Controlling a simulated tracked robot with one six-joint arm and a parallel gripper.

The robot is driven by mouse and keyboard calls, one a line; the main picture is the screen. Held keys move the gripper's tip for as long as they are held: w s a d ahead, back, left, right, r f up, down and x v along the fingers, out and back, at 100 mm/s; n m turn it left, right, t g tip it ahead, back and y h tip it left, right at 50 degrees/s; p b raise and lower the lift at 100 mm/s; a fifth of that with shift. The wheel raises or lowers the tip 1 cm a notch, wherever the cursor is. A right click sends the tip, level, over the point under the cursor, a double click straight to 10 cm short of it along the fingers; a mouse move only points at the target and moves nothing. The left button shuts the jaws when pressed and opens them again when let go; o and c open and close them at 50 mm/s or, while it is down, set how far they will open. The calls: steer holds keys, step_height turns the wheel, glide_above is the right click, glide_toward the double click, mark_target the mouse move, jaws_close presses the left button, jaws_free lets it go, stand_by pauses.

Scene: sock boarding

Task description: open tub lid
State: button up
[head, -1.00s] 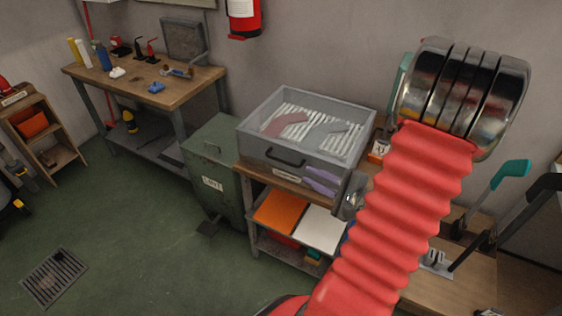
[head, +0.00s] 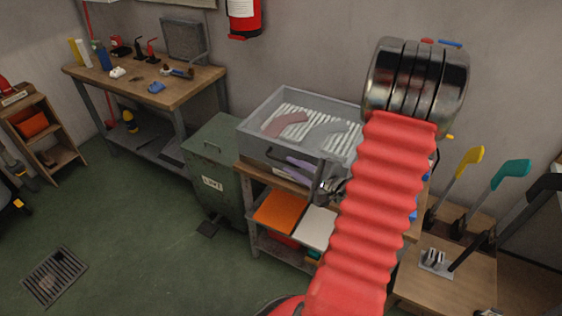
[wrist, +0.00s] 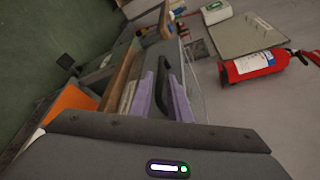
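The grey tub (head: 262,147) stands on a wooden-topped bench, with a clear lid (head: 318,108) lying flat and shut over it. Socks and a ribbed white insert show through the lid. A dark bar handle (head: 274,154) sits on the tub's front side and also shows in the wrist view (wrist: 163,80). My gripper (head: 291,161) has lavender fingers and is right in front of the handle. In the wrist view the fingers of my gripper (wrist: 161,90) are apart, one on each side of the handle. Whether they touch it is not clear.
Orange (head: 281,212) and white (head: 315,227) panels lie on the shelf below. A green bin (head: 213,165) stands left of the tub. Stands with coloured levers (head: 512,172) are at the right. A fire extinguisher (head: 243,15) hangs on the wall. The green floor at left is mostly clear.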

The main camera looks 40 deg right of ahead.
mark_target(281, 160)
steer(key=shift+x, duration=2.8)
steer(key=shift+c, duration=0.2)
jaws_close()
steer(key=shift+a, duration=0.15)
